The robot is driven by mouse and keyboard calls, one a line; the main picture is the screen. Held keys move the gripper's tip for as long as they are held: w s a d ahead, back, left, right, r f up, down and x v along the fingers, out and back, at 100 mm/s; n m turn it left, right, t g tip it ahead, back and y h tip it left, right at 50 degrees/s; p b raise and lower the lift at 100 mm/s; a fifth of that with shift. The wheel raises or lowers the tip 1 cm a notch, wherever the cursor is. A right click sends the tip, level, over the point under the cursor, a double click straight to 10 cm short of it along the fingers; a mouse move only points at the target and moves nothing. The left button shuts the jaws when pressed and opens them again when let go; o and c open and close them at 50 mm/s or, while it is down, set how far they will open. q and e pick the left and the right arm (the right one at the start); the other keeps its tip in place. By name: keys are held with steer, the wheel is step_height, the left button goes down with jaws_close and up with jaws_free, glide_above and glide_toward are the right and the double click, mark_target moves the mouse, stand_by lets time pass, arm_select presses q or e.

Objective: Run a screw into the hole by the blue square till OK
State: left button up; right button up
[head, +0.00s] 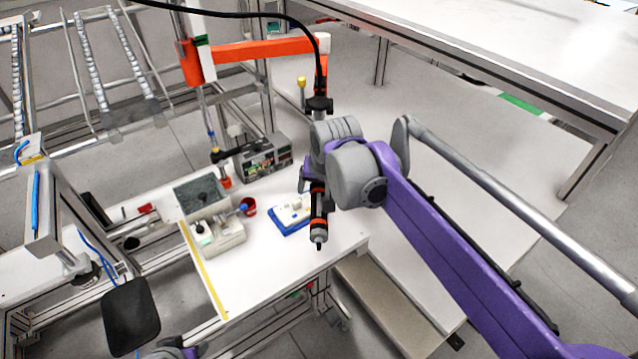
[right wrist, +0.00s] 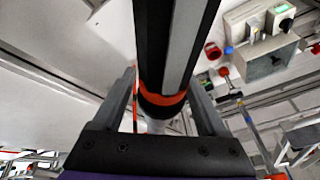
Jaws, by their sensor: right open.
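A black electric screwdriver with orange rings (head: 319,205) hangs upright, bit down, under an orange balance arm. My right gripper (head: 316,182) is open, with its fingers on either side of the screwdriver body. In the right wrist view the screwdriver (right wrist: 166,50) runs between the two fingers (right wrist: 162,88). A white part on a blue base (head: 291,214) lies on the bench behind and left of the bit. The blue square, the hole and any screw on the bit are too small to make out.
A controller box (head: 262,160) stands at the back of the bench. A white device with a green button (head: 218,238), a grey-topped box (head: 200,197) and a red cup (head: 249,206) are left of the blue base. The orange balance arm (head: 265,49) spans above.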

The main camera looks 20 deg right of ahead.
jaws_close()
stand_by(0.4)
steer(key=c, duration=0.5)
jaws_free()
jaws_close()
steer(key=shift+a, duration=0.1)
steer(key=s+a, duration=0.3)
steer(key=s, duration=0.3)
steer(key=shift+a, duration=0.25)
